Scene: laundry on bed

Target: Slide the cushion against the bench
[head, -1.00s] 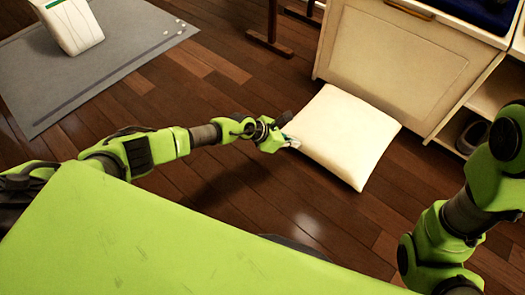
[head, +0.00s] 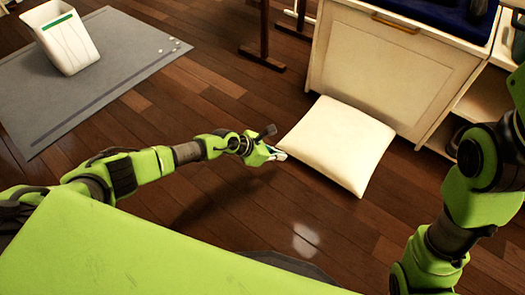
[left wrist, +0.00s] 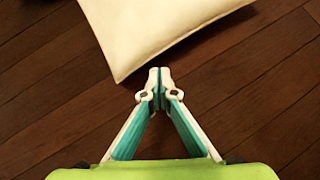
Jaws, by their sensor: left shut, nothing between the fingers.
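The cream cushion (head: 337,145) lies flat on the wooden floor in front of the white panelled bench (head: 370,75). Its far edge is close along the bench's foot; I cannot tell whether they touch. My left gripper (head: 281,155) is low beside the cushion's near-left corner. In the left wrist view the fingertips (left wrist: 159,76) are shut with nothing between them. There the cushion (left wrist: 165,25) lies just beyond the tips, one corner to their left; contact is unclear. My right arm shows at the right edge, its gripper out of frame.
A white bin (head: 66,40) stands on a grey mat (head: 120,75) at the upper left. Dark wooden legs (head: 264,35) stand left of the bench. White open shelves (head: 475,110) are to its right.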

